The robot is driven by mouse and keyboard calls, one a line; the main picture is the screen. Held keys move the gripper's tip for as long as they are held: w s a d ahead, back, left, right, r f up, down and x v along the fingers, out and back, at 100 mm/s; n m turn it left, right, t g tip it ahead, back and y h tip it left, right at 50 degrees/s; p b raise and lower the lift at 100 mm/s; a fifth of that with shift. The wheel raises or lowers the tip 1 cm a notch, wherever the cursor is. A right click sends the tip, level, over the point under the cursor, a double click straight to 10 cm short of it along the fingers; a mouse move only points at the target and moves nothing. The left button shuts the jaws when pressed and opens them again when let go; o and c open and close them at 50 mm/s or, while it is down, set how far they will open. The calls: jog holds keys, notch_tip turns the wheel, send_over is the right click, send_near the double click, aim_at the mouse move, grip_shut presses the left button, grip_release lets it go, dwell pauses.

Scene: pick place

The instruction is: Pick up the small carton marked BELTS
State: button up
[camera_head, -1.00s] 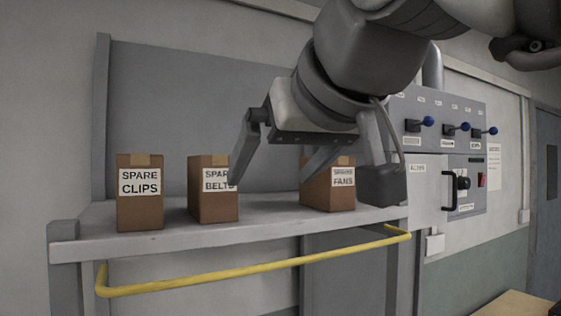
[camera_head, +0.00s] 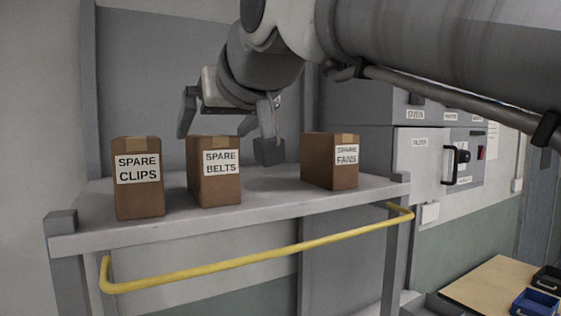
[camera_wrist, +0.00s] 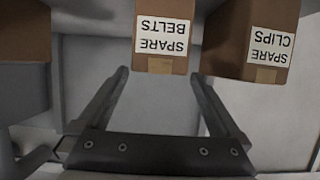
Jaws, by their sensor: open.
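The small carton marked SPARE BELTS (camera_head: 214,187) stands upright on the grey shelf (camera_head: 270,204), second from the left. In the wrist view the same carton (camera_wrist: 165,12) shows upside down at the top, between the lines of my two fingers. My gripper (camera_head: 228,138) is open and empty. In the head view it is above and behind the carton, with one finger to the left and one to the right. In the wrist view the fingertips of my gripper (camera_wrist: 160,76) appear close to the carton, but I cannot tell whether they touch it.
The SPARE CLIPS carton (camera_head: 139,192) stands close on the left, and the SPARE FANS carton (camera_head: 331,165) stands to the right with a wider gap. A yellow rail (camera_head: 255,255) runs along the shelf front. A control panel (camera_head: 440,155) is at right.

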jog(key=p+x, duration=0.1)
jog(key=x, duration=0.4)
jog(key=shift+w+f+p, duration=0.1)
jog(key=shift+f+p, duration=0.2)
jog(key=shift+d, duration=0.1)
jog(key=c, duration=1.6)
